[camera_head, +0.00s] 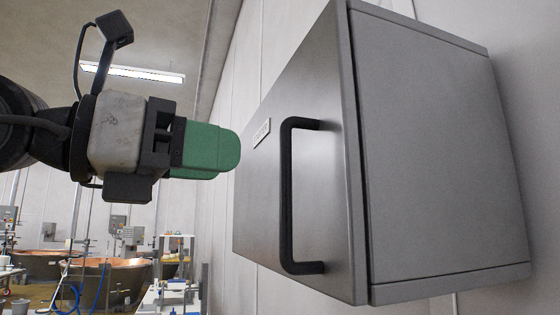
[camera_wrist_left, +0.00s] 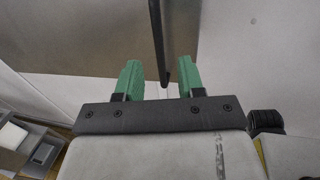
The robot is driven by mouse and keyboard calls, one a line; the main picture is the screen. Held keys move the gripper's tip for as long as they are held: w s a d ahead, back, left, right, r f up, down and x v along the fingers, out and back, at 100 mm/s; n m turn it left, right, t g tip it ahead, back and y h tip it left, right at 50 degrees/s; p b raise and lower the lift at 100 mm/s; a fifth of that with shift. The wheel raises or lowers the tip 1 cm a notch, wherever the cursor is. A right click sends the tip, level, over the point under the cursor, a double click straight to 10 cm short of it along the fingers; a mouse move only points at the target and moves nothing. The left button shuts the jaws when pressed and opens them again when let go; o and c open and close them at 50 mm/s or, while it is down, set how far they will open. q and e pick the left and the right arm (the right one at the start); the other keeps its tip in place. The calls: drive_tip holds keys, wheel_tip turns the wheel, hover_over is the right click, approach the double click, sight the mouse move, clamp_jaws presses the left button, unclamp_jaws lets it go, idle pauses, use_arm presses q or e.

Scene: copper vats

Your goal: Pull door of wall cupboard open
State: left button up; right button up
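The grey wall cupboard (camera_head: 440,150) is on the wall at the right of the head view. Its door (camera_head: 255,215) is shut against the body, with a thin dark seam along the near edge. A black vertical bar handle (camera_head: 287,195) stands off the door near that edge. My left gripper (camera_head: 235,152) is in front of the door, left of the handle and apart from it. In the left wrist view its two green fingers (camera_wrist_left: 160,80) are spread with nothing gripped. A dark bar, seemingly the handle (camera_wrist_left: 184,72), shows beyond them, close to the right finger. My right gripper is out of view.
Copper vats (camera_head: 110,275) and a work table with equipment (camera_head: 170,295) stand far off at lower left. The space between my left gripper and the handle looks clear.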

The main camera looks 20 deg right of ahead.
sight(282, 165)
use_arm(q)
drive_tip(key=p+x, duration=0.1)
drive_tip(key=x, duration=0.2)
drive_tip(key=shift+s+d+r, duration=0.1)
drive_tip(key=shift+d+r, duration=0.1)
drive_tip(key=shift+d, duration=0.25)
drive_tip(key=x, duration=0.1)
drive_tip(key=p+x, duration=0.1)
drive_tip(key=x, duration=0.1)
drive_tip(key=p+x, duration=0.1)
drive_tip(key=x, duration=0.1)
drive_tip(key=shift+w+a+f, duration=0.1)
drive_tip(key=shift+w+f, duration=0.05)
drive_tip(key=shift+w, duration=0.15)
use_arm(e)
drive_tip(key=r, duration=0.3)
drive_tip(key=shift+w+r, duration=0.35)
use_arm(q)
clamp_jaws()
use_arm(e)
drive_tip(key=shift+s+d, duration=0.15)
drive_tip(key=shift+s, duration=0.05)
